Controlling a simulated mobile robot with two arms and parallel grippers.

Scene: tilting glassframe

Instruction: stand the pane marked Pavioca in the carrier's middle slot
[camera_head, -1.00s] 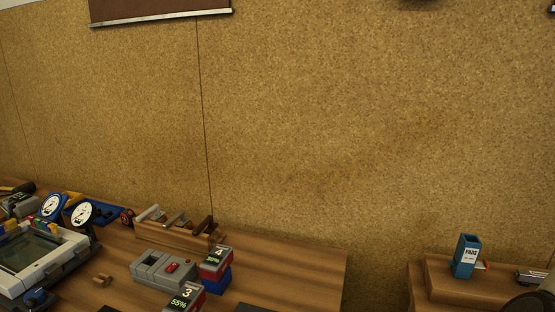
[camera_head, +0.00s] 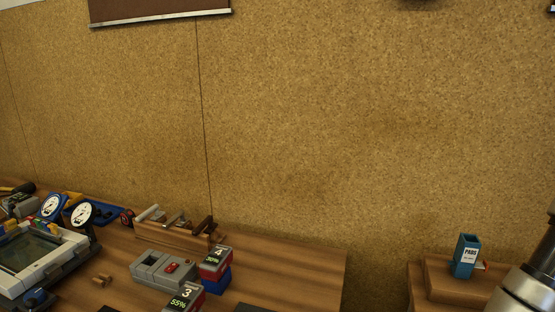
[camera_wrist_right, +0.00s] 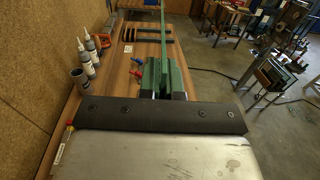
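I cannot make out a pane marked Pavioca or a slotted carrier in either view. In the right wrist view, a thin upright green strip (camera_wrist_right: 163,40) rises among dark green blocks; I cannot tell whether it is a pane seen edge-on. My right gripper (camera_wrist_right: 164,94) seems to be the dark blocks just beyond the metal plate with the dark screwed edge. They sit close together by the strip; whether they grip it is unclear. In the head view only part of my right arm shows at lower right. My left gripper is in neither view.
In the head view, a framed device (camera_head: 40,262), gauges (camera_head: 82,213), a wooden tool rack (camera_head: 175,232) and a grey box (camera_head: 162,268) crowd the left bench. A blue holder (camera_head: 466,256) stands on a wooden block. Bottles (camera_wrist_right: 86,55) line the wall side in the wrist view.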

